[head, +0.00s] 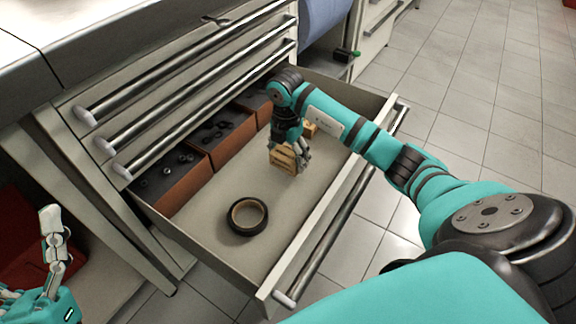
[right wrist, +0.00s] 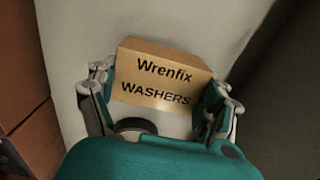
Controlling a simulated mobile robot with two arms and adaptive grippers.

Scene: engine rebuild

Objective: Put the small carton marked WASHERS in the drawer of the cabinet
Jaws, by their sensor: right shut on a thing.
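The small tan carton marked Wrenfix WASHERS (right wrist: 160,82) is between the fingers of my right gripper (right wrist: 163,108), which is shut on it. In the head view the carton (head: 284,158) is inside the open cabinet drawer (head: 210,240), low over the bare floor. I cannot tell whether it touches the floor. My right gripper (head: 292,150) reaches down into the drawer from above. My left gripper (head: 50,250) is at the lower left, outside the drawer and empty; its jaw opening is unclear.
A black tape roll (head: 247,215) lies on the drawer floor, nearer the front left. Brown bins (head: 215,138) holding dark parts line the drawer's left side. A small yellowish thing (head: 309,128) shows behind my right gripper. Closed drawers with long handles (head: 190,95) are above.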

